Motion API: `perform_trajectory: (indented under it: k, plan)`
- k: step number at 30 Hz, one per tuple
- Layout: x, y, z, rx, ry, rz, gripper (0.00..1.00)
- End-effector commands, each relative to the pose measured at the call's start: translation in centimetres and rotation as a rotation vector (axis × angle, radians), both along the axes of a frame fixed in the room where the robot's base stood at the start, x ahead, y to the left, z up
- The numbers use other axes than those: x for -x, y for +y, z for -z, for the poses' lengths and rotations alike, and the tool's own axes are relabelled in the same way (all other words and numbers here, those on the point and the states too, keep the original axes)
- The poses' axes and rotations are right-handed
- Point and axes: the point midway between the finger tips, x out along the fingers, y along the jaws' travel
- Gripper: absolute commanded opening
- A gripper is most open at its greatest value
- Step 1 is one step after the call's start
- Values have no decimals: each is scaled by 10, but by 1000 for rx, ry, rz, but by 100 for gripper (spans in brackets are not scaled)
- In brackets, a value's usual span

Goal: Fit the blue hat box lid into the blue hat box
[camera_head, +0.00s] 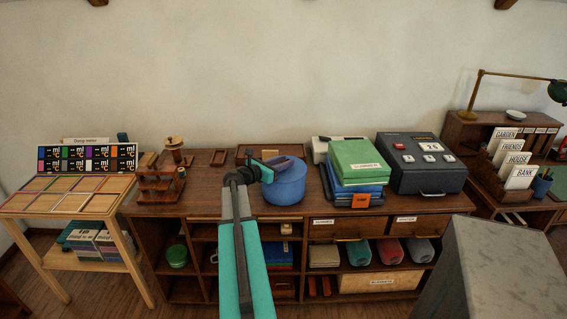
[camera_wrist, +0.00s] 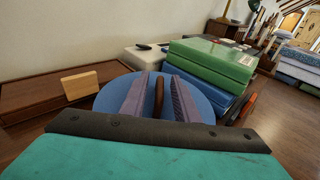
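I cannot tell whether the lid sits fully down in the box. My gripper (camera_wrist: 160,80) is over the lid, its two purple-grey fingers on either side of the handle with a gap showing at each side. In the head view my gripper (camera_head: 284,162) hides part of the lid.
A green box (camera_head: 358,160) on blue ones stands close right of the hat box, with a dark calendar machine (camera_head: 421,163) beyond. A wooden tray (camera_wrist: 50,97) with a small block (camera_wrist: 80,86) is behind left. A spool rack (camera_head: 160,183) stands further left.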

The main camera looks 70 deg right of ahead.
Motion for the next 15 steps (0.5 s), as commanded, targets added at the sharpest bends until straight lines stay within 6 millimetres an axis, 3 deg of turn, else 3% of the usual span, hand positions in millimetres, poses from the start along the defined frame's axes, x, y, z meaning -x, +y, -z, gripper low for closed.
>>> perform_trajectory:
  k: [8,15]
  plan:
    - [-6,15,-2,0,0,-1,28]
    - [-19,46,-6,1,-1,-2,28]
